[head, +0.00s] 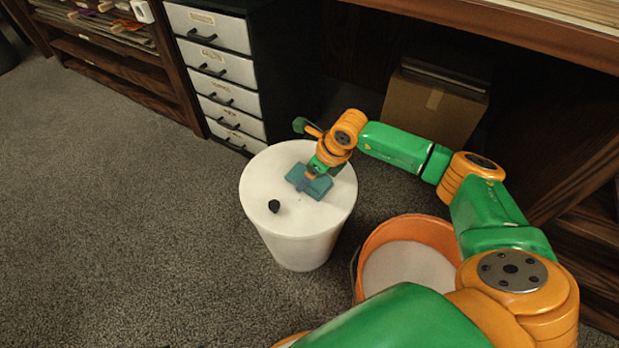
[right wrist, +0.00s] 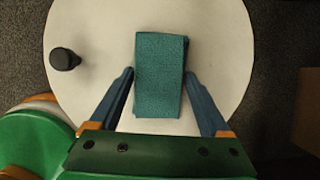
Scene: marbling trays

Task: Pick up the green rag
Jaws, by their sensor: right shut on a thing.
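The green rag (head: 322,187) is a folded teal-green rectangle on the round white top of a tapered stand (head: 305,245). In the right wrist view the rag (right wrist: 160,75) lies between the two blue fingers of my right gripper (right wrist: 159,76), one at each long side. My right gripper (head: 308,184) is down at the top and shut on the rag, partly covering it in the head view. I cannot see a clear gap under the rag. My left gripper is not in view.
A small black knob-like object (head: 274,206) stands on the white top, left of the rag. An orange bucket (head: 369,245) with white contents is right of the stand. Drawers (head: 215,65) and a cardboard box (head: 435,105) are behind. Open carpet lies left.

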